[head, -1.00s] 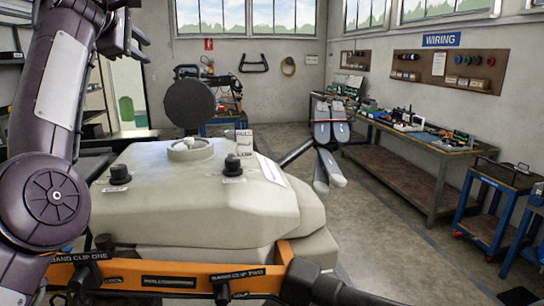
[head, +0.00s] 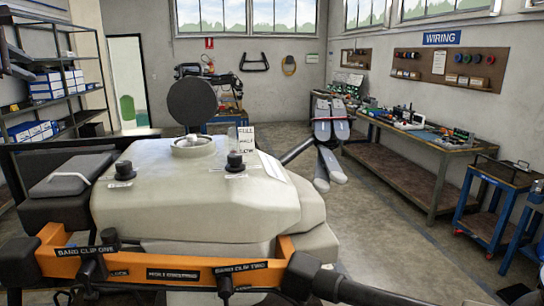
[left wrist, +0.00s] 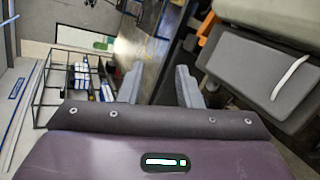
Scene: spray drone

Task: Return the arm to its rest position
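My left gripper (head: 14,48) shows only in part at the upper left edge of the head view, beside the shelving. In the left wrist view its two grey fingers (left wrist: 160,88) stand apart with nothing between them. It is clear of the spray drone, which has a pale tank (head: 200,205) with a round lid, two black knobs and an orange frame (head: 165,270) labelled with band clips. A dark block (head: 70,185) with a pale strip sits at the tank's left; it also shows in the left wrist view (left wrist: 262,75). My right gripper is not in view.
Shelving (head: 50,85) with blue and white boxes stands at the left; it also shows in the left wrist view (left wrist: 55,85). A workbench (head: 430,145) and a blue cart (head: 490,195) stand at the right. The floor between drone and bench is open.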

